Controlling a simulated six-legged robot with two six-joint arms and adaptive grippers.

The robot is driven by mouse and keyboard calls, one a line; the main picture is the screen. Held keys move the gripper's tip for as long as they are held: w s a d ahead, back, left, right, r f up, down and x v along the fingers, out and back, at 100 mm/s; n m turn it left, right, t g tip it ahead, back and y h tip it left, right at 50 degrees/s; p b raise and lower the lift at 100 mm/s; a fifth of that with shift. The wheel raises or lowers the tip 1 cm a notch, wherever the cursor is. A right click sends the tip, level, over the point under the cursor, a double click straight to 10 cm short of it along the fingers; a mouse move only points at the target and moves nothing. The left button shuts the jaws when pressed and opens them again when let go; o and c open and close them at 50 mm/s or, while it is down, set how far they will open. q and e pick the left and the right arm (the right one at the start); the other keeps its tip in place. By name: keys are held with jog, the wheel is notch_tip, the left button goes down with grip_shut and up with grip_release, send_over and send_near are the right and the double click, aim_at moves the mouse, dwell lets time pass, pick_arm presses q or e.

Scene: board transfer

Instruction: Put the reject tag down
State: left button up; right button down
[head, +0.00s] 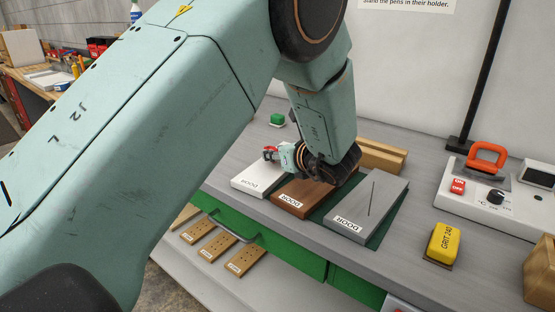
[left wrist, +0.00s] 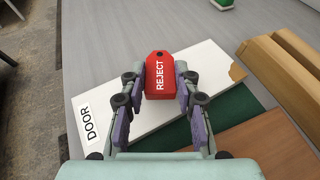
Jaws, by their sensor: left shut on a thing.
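In the left wrist view, my left gripper (left wrist: 160,90) is shut on the red reject tag (left wrist: 158,75), with its white REJECT lettering showing. The tag is over the white DOOR board (left wrist: 200,67); I cannot tell whether it touches the board. In the head view, the tag (head: 269,153) is a small red patch at the tip of my left gripper (head: 275,154), above the far end of the white board (head: 256,183). A brown DOOR board (head: 297,202) and a grey DOOR board (head: 368,208) lie to the right. My right gripper is not in view.
The boards lie on a green mat (head: 386,232) on the grey bench. Wooden blocks (head: 382,155) stand behind them. A green block (head: 277,119) is at the back. A yellow GRIT 240 block (head: 441,243) and a control box (head: 470,190) are to the right.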

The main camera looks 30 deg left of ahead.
pick_arm(q)
jog(key=shift+w+d+f, duration=0.15)
jog(key=shift+f, duration=0.6)
jog(key=shift+w+f, duration=0.25)
jog(key=o, duration=0.4)
jog(key=shift+a, duration=0.2)
jog(key=o, duration=0.4)
jog(key=shift+s+r, duration=0.15)
jog(key=shift+s, duration=0.15)
jog(key=shift+c, duration=0.2)
jog(key=shift+o, duration=0.6)
jog(key=shift+d, duration=0.1)
jog(key=shift+w, duration=0.25)
jog(key=shift+s, duration=0.15)
